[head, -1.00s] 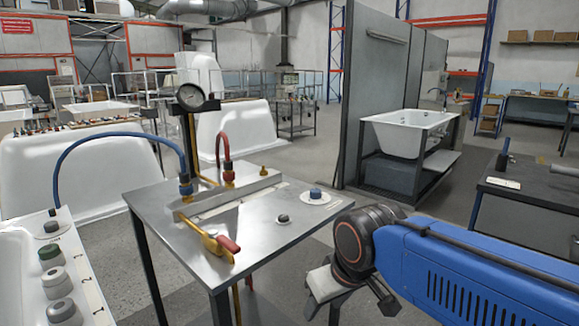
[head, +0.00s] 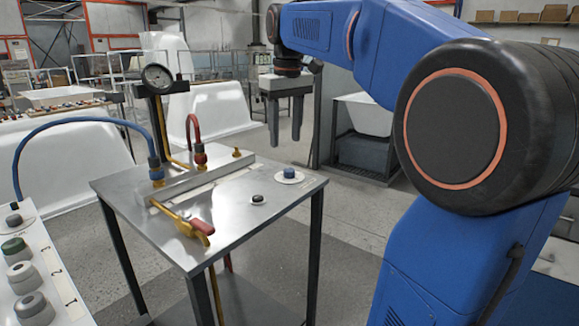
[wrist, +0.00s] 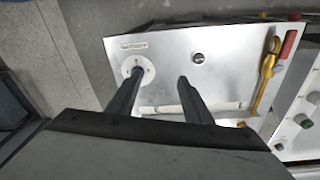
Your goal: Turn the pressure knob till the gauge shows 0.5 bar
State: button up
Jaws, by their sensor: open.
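A small dark knob (head: 257,198) and a brass valve with a red handle (head: 202,227) are on the tabletop. Blue (head: 80,121) and red (head: 192,123) hoses rise at its back left. A white panel with several numbered knobs (head: 38,270) stands at left.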

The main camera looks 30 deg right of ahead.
notch_tip(320, 180, up, 4)
jog(key=g, duration=0.1)
send_over(290, 169)
notch_tip(290, 169, down, 17)
jog(key=shift+a, duration=0.1)
dwell(0.4)
jog(key=c, duration=1.1)
